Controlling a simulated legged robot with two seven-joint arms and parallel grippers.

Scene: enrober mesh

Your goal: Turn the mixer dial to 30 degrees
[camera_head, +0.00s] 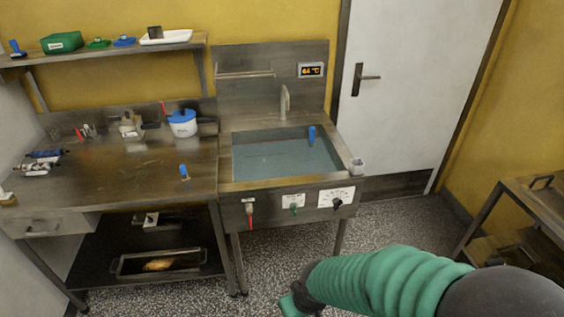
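The mixer dial (337,203) is a small black knob at the right end of the sink unit's front panel. A white scale plate (336,196) with dark markings sits behind it; the pointer angle is too small to read. My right arm, in a green ribbed sleeve, comes in from the lower right. Its end, with what looks like my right gripper (292,304), is at the bottom edge, below and left of the dial and apart from it. The fingers are partly cut off, so their opening cannot be made out. My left gripper is out of view.
The sink basin (285,168) holds water and a blue-handled tool. A red-handled control (250,212) and a green one (294,208) share the front panel. A display (311,70) glows above. A steel bench (130,175) stands left, a table (535,205) right.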

